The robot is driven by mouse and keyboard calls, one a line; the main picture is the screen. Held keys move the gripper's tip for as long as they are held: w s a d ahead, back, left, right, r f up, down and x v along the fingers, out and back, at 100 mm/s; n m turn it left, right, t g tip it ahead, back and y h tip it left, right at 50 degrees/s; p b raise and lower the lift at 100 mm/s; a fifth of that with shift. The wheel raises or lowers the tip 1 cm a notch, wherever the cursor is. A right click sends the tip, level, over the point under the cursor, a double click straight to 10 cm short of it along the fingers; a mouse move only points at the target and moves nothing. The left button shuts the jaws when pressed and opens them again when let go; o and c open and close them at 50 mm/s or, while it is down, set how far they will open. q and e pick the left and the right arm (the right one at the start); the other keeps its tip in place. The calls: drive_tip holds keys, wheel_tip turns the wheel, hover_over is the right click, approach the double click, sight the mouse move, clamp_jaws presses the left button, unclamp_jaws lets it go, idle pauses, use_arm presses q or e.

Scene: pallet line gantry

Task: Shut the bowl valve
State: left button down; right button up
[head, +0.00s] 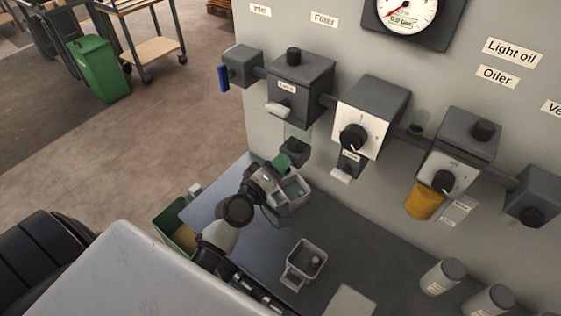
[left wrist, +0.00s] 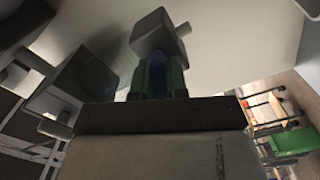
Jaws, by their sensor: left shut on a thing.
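The filter unit (head: 301,88) hangs on the grey panel under the "Filter" label, with a clear bowl below it. The bowl valve (head: 295,151) is a small dark block at the foot of this bowl. In the left wrist view the valve's grey block (left wrist: 157,38) has a short stub at one side. My left gripper (head: 283,163) has green fingers and is at the valve from below. In the left wrist view its fingers (left wrist: 152,76) are shut around a dark bluish part below the block, seemingly the valve's handle. The fingers hide most of it. My right gripper is not in view.
A grey cup (head: 296,192) stands just beneath the left gripper, partly behind it. Another grey cup (head: 305,262) stands nearer on the dark bench (head: 350,250). The regulator (head: 362,120) and oiler (head: 462,150) hang to the right. A blue-handled valve (head: 224,78) is at the left.

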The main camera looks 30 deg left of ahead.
use_arm(q)
drive_tip(key=n, duration=0.5)
drive_tip(key=shift+a+p, duration=0.1)
drive_tip(key=shift+p, duration=0.25)
idle(0.4)
drive_tip(key=c, duration=1.1)
unclamp_jaws()
drive_tip(key=shift+f, duration=0.1)
drive_tip(key=shift+s, duration=0.1)
drive_tip(key=shift+s+f, duration=0.15)
drive_tip(key=shift+s, duration=0.2)
drive_tip(key=shift+s+a+b, duration=0.25)
drive_tip(key=shift+s+b, duration=0.35)
drive_tip(key=shift+s, duration=1.05)
drive_tip(key=shift+s+a+b, duration=0.25)
drive_tip(key=shift+s+b, duration=0.35)
drive_tip(key=shift+s, duration=1)
drive_tip(key=shift+s+a+b, duration=0.25)
drive_tip(key=shift+s+b, duration=0.35)
drive_tip(key=shift+s, duration=1.05)
